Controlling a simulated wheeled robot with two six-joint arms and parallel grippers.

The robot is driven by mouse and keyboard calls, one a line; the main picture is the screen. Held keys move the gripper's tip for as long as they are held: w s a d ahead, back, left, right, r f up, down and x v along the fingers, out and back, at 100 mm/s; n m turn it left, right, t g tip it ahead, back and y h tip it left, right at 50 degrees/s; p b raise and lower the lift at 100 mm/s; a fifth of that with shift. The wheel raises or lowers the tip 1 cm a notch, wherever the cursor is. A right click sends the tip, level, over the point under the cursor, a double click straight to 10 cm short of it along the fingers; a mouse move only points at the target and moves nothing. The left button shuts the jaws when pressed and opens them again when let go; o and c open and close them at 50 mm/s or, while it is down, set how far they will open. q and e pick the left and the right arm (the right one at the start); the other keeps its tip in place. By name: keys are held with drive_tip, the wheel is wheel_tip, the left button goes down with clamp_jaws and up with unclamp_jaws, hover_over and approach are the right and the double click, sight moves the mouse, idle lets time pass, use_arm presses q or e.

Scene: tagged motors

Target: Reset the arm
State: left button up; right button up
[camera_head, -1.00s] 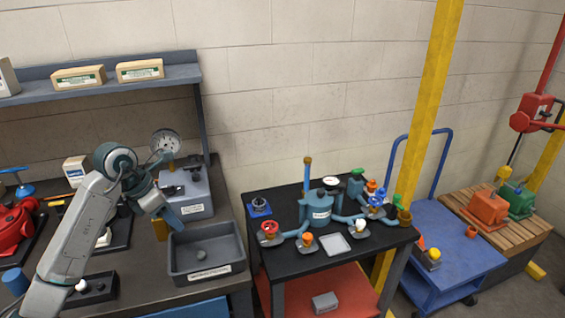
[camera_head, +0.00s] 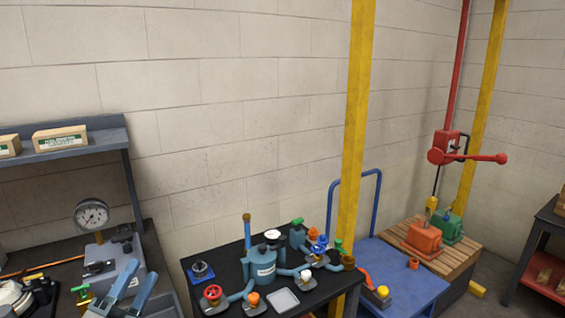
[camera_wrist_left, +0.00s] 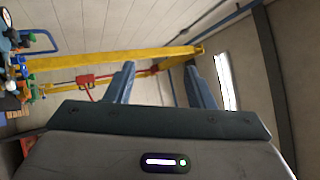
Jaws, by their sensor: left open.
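My left gripper (camera_head: 142,269) shows at the bottom left of the head view, in front of the workbench. Only its two blue-grey fingers show clearly; they are apart with nothing between them. In the left wrist view the gripper (camera_wrist_left: 159,72) is also open and empty, its fingers pointing toward the wall and a yellow post (camera_wrist_left: 170,60). The rest of my left arm is out of the head view. My right gripper is not in view.
A pressure gauge (camera_head: 91,215) on a grey block (camera_head: 118,283) stands behind the left gripper. A black table (camera_head: 225,265) holds a blue pump body (camera_head: 262,266) with valves. Right are a blue cart (camera_head: 398,258), a wooden pallet with orange (camera_head: 424,238) and green motors (camera_head: 448,226), and a red hoist (camera_head: 447,147).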

use_arm(q)
drive_tip(key=s+a+f+n+g+y, duration=0.35)
drive_tip(key=f+n+g+y, duration=0.2)
drive_tip(key=f+n, duration=0.4)
drive_tip(key=s+a+f+n+g+y, duration=0.35)
drive_tip(key=s+f+n+y, duration=0.2)
drive_tip(key=f+n, duration=0.35)
drive_tip(key=s+d+f+n+g+h, duration=0.1)
drive_tip(key=s+d+f+g+h, duration=0.1)
drive_tip(key=s+d+f+g, duration=0.5)
drive_tip(key=s+d+f+n+g+h, duration=0.1)
drive_tip(key=s+f+g, duration=0.3)
drive_tip(key=s, duration=0.7)
drive_tip(key=s+f+x, duration=0.1)
drive_tip(key=s+x, duration=0.2)
drive_tip(key=x, duration=1.2)
drive_tip(key=s+f+x, duration=0.1)
drive_tip(key=s+x, duration=0.3)
drive_tip(key=x, duration=1.1)
drive_tip(key=s+a+f+g, duration=0.1)
drive_tip(key=s+f, duration=1.6)
drive_tip(key=f, duration=0.2)
drive_tip(key=shift+s+a+f, duration=0.25)
drive_tip(key=shift+s+a, duration=0.05)
drive_tip(key=shift+a, duration=0.05)
